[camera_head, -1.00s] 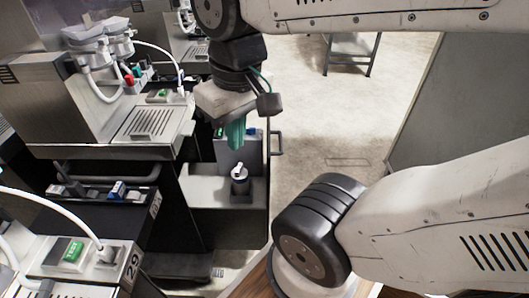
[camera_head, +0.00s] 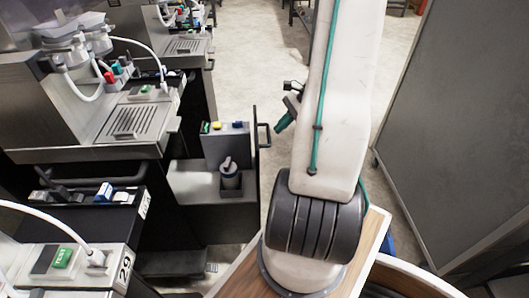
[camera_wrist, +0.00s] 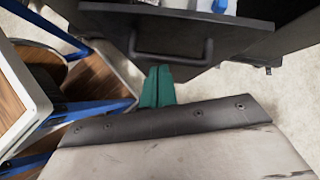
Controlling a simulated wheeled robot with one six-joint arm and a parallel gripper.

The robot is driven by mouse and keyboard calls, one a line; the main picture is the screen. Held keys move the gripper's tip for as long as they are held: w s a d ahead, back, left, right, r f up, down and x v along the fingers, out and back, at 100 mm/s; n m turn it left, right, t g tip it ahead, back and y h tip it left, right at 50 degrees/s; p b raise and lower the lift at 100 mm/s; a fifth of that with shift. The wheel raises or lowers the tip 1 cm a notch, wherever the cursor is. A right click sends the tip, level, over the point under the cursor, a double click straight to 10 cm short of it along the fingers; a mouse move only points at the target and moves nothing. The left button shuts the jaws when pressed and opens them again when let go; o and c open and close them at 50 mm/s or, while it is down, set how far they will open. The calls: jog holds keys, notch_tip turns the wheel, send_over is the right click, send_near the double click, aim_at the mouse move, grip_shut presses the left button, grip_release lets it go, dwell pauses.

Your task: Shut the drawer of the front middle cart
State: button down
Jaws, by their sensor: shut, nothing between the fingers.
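The cart's drawer (camera_head: 190,185) is open and sticks out to the right from under the counter. My gripper (camera_head: 282,124), with green fingers, is just right of the handle, outside the drawer. In the wrist view, the shut, empty fingers (camera_wrist: 157,86) point toward the dark drawer front (camera_wrist: 125,32), just below and left of its handle (camera_wrist: 172,58). I cannot tell if they touch.
A dispenser machine (camera_head: 60,95) stands above the cart at left. A nearer cart labelled 29 (camera_head: 65,262) is at bottom left. A grey panel (camera_head: 450,130) stands at right. Bare floor (camera_head: 255,55) lies between. My own wooden-edged base fills the bottom.

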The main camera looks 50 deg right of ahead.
jog(key=s+d+f+m+t, duration=0.2)
jog(key=s+d+f+m, duration=0.2)
jog(key=f, duration=0.2)
jog(key=r+x, duration=0.1)
jog(key=x, duration=1.1)
jog(key=shift+w+a+f+h, duration=0.25)
jog(key=shift+w+a+h, duration=0.1)
jog(key=shift+w, duration=0.25)
jog(key=shift+w, duration=0.1)
